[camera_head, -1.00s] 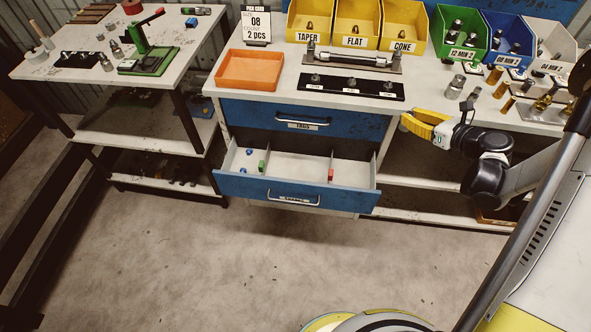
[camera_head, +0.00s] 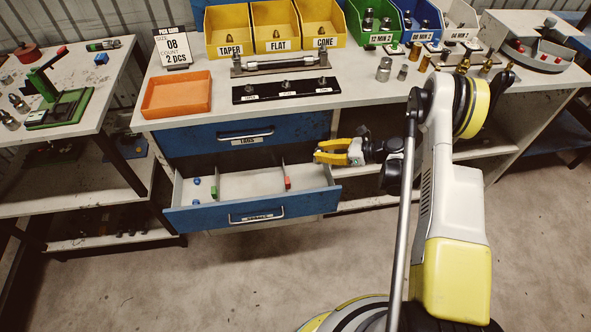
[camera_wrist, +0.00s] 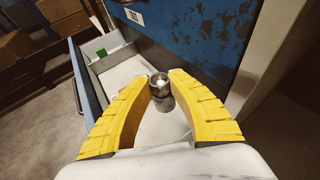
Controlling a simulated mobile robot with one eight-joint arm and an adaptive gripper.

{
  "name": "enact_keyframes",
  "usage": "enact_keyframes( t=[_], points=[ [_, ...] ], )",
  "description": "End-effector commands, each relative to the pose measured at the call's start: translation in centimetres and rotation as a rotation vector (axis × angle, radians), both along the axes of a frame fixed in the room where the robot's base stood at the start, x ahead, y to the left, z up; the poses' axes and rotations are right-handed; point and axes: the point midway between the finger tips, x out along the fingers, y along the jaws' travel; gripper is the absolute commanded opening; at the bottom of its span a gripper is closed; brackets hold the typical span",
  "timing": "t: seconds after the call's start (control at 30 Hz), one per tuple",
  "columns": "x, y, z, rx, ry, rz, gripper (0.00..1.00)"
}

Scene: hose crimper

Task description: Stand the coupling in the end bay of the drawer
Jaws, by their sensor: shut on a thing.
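The coupling (camera_wrist: 160,92), a short grey metal cylinder, is between the yellow fingertips of my gripper (camera_wrist: 161,88) in the wrist view. My gripper is shut on it. In the head view my gripper (camera_head: 322,153) is above the right end of the open drawer, and the coupling cannot be made out there. The open blue-fronted drawer (camera_head: 250,212) has dividers making a left, a middle and a right bay. The right end bay (camera_head: 308,180) is partly below my gripper. In the wrist view the drawer floor (camera_wrist: 120,72) shows beyond and below the coupling.
A red block (camera_head: 287,183) stands at the right divider. A green block (camera_head: 213,193) and blue pieces (camera_head: 197,181) are toward the drawer's left. A closed blue drawer (camera_head: 240,133) is directly above. The bench top holds an orange tray (camera_head: 177,95), bins and loose fittings.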

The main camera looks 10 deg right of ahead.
Motion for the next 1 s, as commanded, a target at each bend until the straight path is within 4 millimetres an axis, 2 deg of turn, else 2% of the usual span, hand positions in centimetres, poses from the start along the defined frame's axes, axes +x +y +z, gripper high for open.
enact_keyframes(
  t=[0.23,0.57,0.8,0.83,1.0],
  points=[
    [0.1,0.0,-5.0,0.000,0.001,0.000,0.00],
    [0.1,0.0,-9.2,0.000,0.001,0.000,0.00],
    [0.1,0.0,-9.4,0.000,0.001,0.000,0.00],
    [0.1,0.0,-9.4,0.000,0.001,0.000,0.27],
    [0.1,0.0,-9.4,0.000,0.001,0.000,0.27]
  ],
)
